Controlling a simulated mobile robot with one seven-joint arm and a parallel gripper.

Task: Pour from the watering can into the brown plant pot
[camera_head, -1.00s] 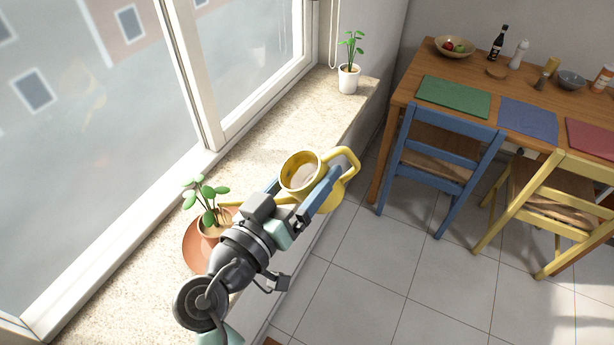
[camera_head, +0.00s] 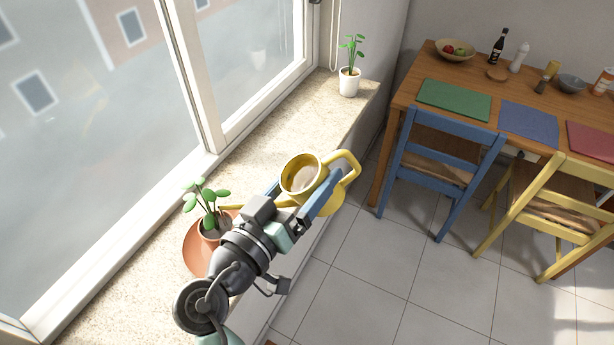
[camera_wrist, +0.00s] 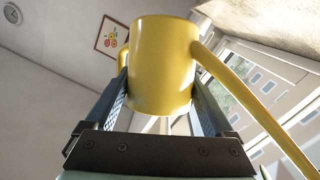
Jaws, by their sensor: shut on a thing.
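The yellow watering can (camera_head: 300,176) is held by my gripper (camera_head: 312,196) above the edge of the window sill. The gripper is shut on the can's body, with a finger on each side, as the wrist view shows the can (camera_wrist: 163,65) between the fingers. Its spout points left and its tip lies at or over the brown plant pot (camera_head: 209,229) in the head view. No water stream can be made out.
A white pot (camera_head: 349,82) with a plant stands at the sill's far end. The sill (camera_head: 275,135) between the pots is clear. A window runs along the left. A blue chair (camera_head: 440,150), a yellow chair (camera_head: 550,210) and a wooden table (camera_head: 408,88) stand to the right.

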